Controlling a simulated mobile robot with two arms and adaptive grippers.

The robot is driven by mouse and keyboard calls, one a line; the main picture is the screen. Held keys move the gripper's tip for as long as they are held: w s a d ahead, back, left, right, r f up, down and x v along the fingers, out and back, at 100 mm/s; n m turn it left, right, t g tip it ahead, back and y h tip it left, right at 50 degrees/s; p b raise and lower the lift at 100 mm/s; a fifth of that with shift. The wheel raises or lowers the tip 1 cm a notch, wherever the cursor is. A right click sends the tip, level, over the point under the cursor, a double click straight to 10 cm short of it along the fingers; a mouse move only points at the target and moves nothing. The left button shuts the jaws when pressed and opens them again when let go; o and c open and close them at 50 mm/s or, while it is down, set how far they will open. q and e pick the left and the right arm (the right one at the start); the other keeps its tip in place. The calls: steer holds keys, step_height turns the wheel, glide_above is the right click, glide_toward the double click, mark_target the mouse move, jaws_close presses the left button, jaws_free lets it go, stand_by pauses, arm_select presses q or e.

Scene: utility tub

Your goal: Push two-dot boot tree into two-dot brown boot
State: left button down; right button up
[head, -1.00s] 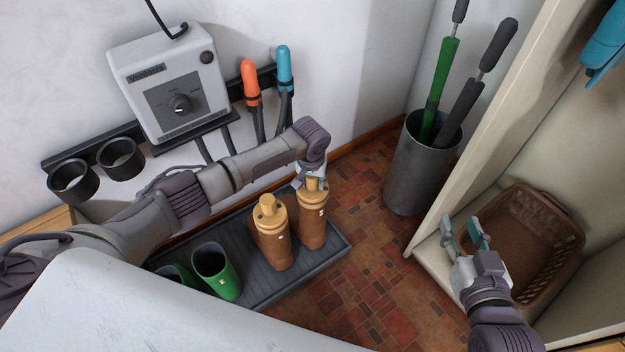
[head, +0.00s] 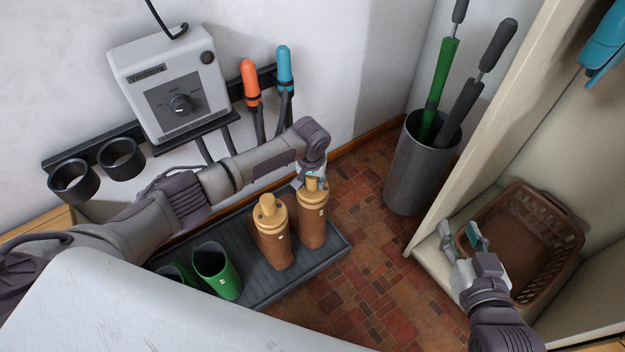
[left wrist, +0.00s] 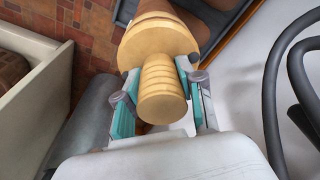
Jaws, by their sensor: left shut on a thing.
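Two brown boots stand side by side on the grey tray (head: 258,298), each with a light wooden boot tree in its top. The right brown boot (head: 312,232) holds the boot tree (left wrist: 160,95) whose ribbed knob is between my left gripper's fingers. My left gripper (head: 314,177) is shut on that knob from above; it also shows in the left wrist view (left wrist: 162,92). The tree's wide collar sits at the boot top. The left brown boot (head: 273,250) has its own tree (head: 268,208), untouched. I cannot read the dot marks clearly. My right gripper (head: 462,234) is open and empty.
A green boot (head: 215,272) stands on the tray, with another partly hidden by the white surface in front. A grey bin (head: 412,175) with long-handled tools stands right of the tray. A brown basket (head: 530,235) sits in the cabinet beside my right gripper.

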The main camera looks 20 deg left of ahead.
arm_select(q)
steer(key=c, duration=0.6)
jaws_free()
steer(key=shift+f, duration=0.15)
